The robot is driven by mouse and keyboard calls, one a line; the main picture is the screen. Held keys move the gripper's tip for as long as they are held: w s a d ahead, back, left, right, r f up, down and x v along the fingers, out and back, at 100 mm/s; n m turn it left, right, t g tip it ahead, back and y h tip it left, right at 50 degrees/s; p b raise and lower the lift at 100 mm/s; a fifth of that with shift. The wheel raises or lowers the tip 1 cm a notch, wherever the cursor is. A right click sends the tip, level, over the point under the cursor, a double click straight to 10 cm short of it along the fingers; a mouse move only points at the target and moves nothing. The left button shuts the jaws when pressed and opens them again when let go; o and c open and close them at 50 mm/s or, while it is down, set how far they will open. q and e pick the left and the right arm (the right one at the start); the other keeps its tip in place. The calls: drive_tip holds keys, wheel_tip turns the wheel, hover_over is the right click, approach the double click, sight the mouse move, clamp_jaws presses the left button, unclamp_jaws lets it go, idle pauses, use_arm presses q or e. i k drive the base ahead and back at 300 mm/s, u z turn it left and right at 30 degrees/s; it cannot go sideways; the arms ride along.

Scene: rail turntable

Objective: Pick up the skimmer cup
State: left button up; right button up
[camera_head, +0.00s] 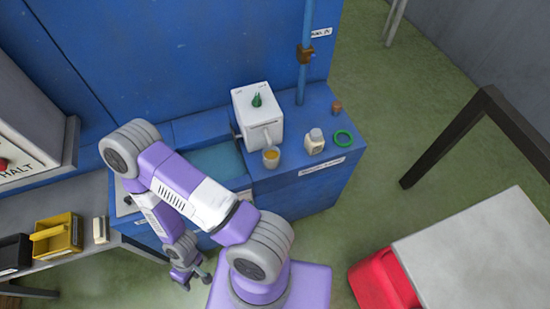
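A small whitish cup (271,157) with yellow-orange contents stands upright on the blue cabinet top, just below the spout of a white box-shaped unit (257,115); I take it for the skimmer cup. My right gripper (193,281) hangs low at the front of the blue cabinet, down and to the left of the cup and well apart from it. Its fingers look spread and nothing shows between them. My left gripper is not in view.
A white bottle (315,143), a green ring (343,139) and a small brown piece (336,107) stand right of the cup. A blue pipe (304,62) rises behind. A yellow bin (58,236) sits on the left bench. A pale table (485,255) is at right.

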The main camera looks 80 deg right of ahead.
sight(270, 157)
drive_tip(key=z, duration=2.9)
drive_tip(key=k, duration=0.3)
drive_tip(key=z, duration=0.25)
